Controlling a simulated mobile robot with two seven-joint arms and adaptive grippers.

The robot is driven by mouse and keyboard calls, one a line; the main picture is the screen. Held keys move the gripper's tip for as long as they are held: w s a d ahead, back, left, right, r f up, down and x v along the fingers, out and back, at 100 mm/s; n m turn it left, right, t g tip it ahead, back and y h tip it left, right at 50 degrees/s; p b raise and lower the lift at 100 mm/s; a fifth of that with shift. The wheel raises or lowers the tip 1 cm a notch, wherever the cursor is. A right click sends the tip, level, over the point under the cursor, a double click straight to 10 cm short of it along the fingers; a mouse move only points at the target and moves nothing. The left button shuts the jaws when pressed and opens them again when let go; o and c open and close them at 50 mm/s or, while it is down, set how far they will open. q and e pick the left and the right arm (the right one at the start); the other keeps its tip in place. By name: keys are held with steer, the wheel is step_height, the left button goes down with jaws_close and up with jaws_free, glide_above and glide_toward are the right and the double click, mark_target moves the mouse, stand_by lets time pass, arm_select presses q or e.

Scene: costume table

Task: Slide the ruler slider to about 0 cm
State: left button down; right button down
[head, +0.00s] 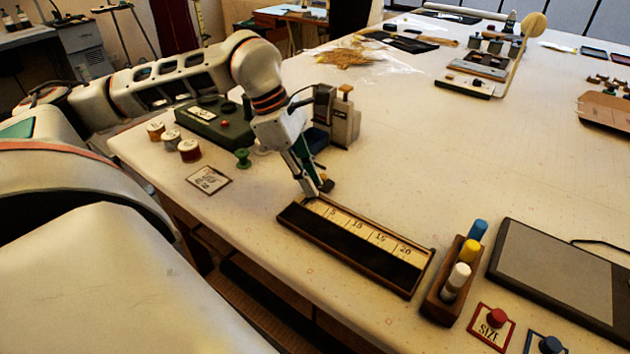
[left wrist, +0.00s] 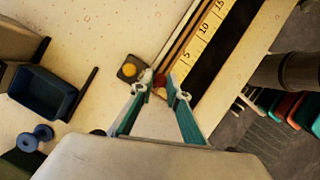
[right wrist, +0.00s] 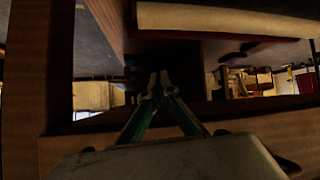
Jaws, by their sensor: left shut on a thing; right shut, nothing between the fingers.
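The ruler (head: 365,232) is a dark-framed tray with a pale scale marked 5, 10, 15 and 20, lying near the table's front edge. It also shows in the left wrist view (left wrist: 205,52). My left gripper (head: 312,190) is at the ruler's low-number end, left of the 5 mark. In the left wrist view its fingertips (left wrist: 160,84) are shut on the small reddish slider knob (left wrist: 160,93). The fingers partly hide the knob and the zero mark. My right gripper (right wrist: 160,80) is shut and empty among dark wooden structure, away from the ruler.
A small dark block with a yellow button (left wrist: 129,70) sits just beside the left fingers. A wooden holder with coloured cylinders (head: 452,283) stands right of the ruler. Spools (head: 189,150) and a green box (head: 215,122) are at the left. The table's middle is clear.

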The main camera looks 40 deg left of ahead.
arm_select(q)
steer(key=c, duration=2.2)
jaws_free()
steer(key=shift+a, duration=0.2)
steer(key=shift+o, duration=1.2)
steer(key=shift+a, duration=0.15)
steer(key=shift+r, duration=0.15)
steer(key=v, duration=1.1)
steer(key=shift+r, duration=0.4)
steer(key=shift+s, duration=0.1)
